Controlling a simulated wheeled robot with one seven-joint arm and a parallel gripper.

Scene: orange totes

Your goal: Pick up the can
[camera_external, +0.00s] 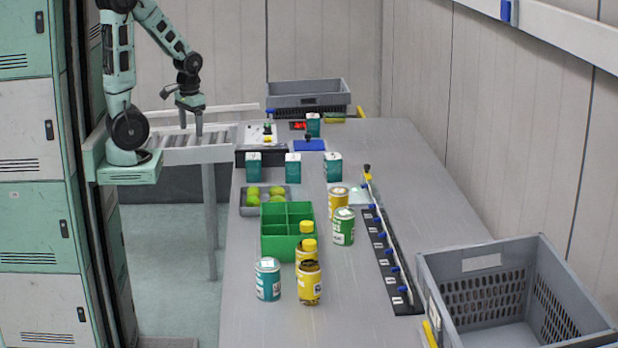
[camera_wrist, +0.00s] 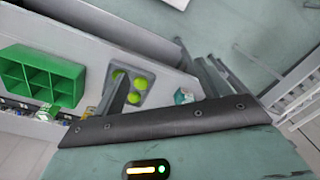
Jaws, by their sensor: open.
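Several cans stand on the long grey table (camera_external: 400,170) in the external view; which one is meant I cannot tell. A green can (camera_external: 343,228) and another yellow can (camera_external: 339,200) stand right of the crate. My gripper (camera_external: 190,122) is open and empty, high at the far left, well away from the cans. The wrist view shows its fingers and the green crate (camera_wrist: 40,70).
A tray of green fruit (camera_external: 243,203) and several teal boxes (camera_external: 293,167) lie beyond the crate. A dark strip with blue-tipped parts (camera_external: 391,262) runs along the right. A large grey tote (camera_external: 480,263) stands front right. A conveyor (camera_external: 195,150) is near my arm.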

